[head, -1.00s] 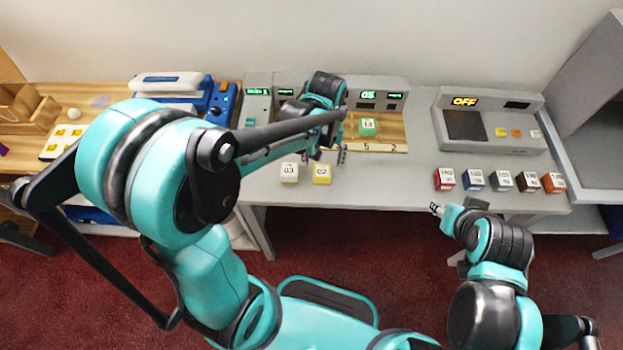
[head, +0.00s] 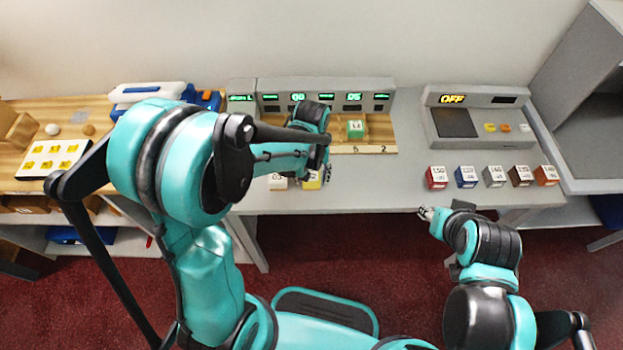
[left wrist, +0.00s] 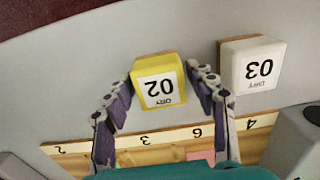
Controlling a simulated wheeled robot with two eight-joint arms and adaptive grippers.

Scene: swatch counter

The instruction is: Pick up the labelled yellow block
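The yellow block (left wrist: 159,82) has a white label reading "DRY 02" and sits on the grey counter. In the left wrist view it lies between the two fingers of my left gripper (left wrist: 160,92), which is open, with a finger on each side. In the head view the yellow block (head: 312,182) is partly hidden by my left gripper (head: 316,175), which is over it. My right gripper (head: 428,212) is near the counter's front edge, away from the block; its finger opening is too small to tell.
A white block labelled "DRY 03" (left wrist: 252,63) stands beside the yellow one. Several coloured blocks (head: 495,176) stand in a row at the right, before a device reading "OFF" (head: 470,118).

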